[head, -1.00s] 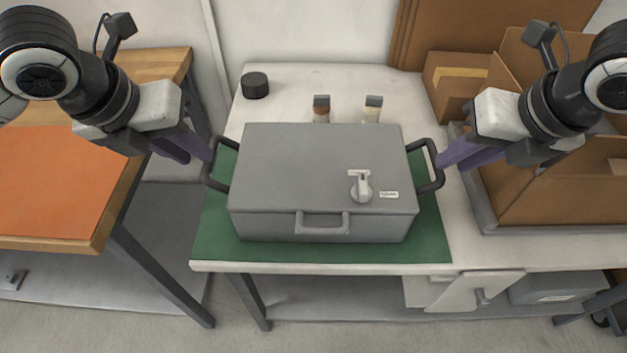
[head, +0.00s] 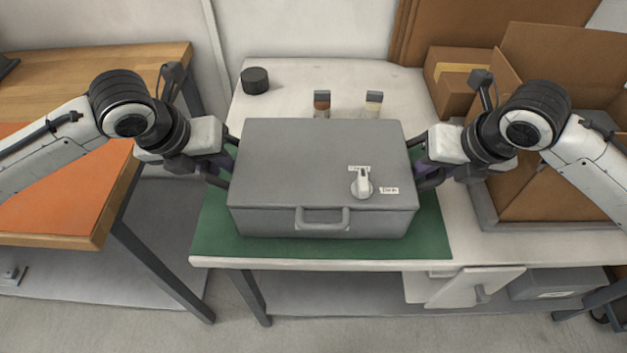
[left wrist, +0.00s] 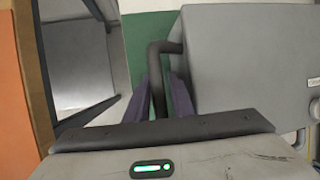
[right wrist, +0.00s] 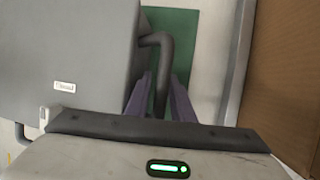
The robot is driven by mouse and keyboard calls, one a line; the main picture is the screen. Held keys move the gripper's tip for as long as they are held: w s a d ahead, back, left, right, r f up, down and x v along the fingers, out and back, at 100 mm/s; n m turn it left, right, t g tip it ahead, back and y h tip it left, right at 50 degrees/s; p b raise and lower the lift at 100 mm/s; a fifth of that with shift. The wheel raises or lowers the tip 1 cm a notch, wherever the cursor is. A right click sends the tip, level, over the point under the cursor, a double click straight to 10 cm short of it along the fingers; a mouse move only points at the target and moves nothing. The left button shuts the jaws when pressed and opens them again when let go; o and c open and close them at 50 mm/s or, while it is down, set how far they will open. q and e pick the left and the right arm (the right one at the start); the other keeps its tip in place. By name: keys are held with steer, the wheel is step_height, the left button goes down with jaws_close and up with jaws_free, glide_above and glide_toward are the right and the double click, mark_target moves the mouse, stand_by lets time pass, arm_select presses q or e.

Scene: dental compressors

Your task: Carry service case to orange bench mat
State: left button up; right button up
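The grey service case (head: 315,165) sits level over the green mat (head: 225,245) on the middle bench. It has a front handle, a white knob and black side handles. My left gripper (head: 228,165) is at the left side handle; in the left wrist view its purple fingers (left wrist: 160,95) close around the black bar. My right gripper (head: 422,170) is at the right side handle, its fingers (right wrist: 160,95) on both sides of that bar. I cannot tell whether the case is clear of the mat. The orange bench mat (head: 50,215) lies on the wooden bench at the left.
An open cardboard box (head: 555,175) stands at the right. A gap separates the wooden bench (head: 115,195) from the white bench (head: 300,75).

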arm_select(q)
jaws_close()
arm_select(e)
jaws_close()
stand_by(1.1)
